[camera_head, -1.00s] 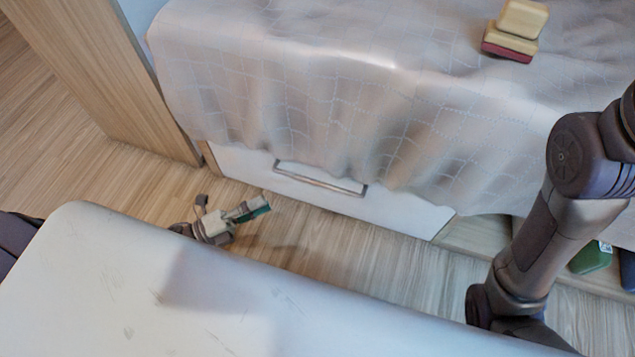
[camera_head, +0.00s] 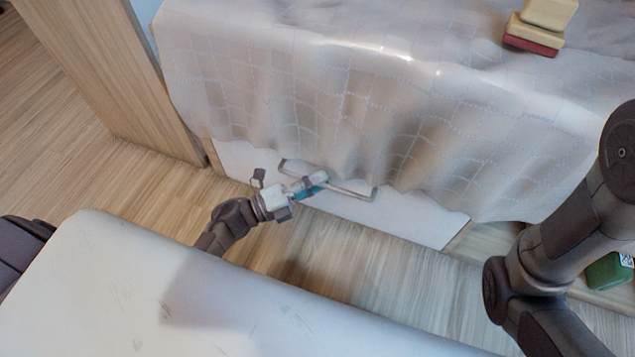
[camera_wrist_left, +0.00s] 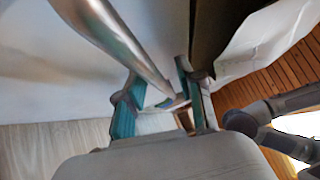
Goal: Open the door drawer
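The white drawer (camera_head: 418,220) sits low in the bed base and looks closed. Its metal bar handle (camera_head: 352,191) runs along the upper part of its front. My left gripper (camera_head: 318,181) is at the drawer front, overlapping the middle of the handle in the head view. In the left wrist view the handle (camera_wrist_left: 122,42) runs down from the upper left to between the two teal-padded fingers. The fingers of the gripper (camera_wrist_left: 158,78) are apart, and I cannot tell whether they touch the bar. My right arm shows at the right, but its gripper is out of view.
A pale blanket (camera_head: 290,90) hangs over the bed and its hem reaches down near the handle. Stacked blocks (camera_head: 535,30) lie on it. A wooden panel (camera_head: 115,75) stands at the left. The wooden floor (camera_head: 350,275) before the drawer is clear.

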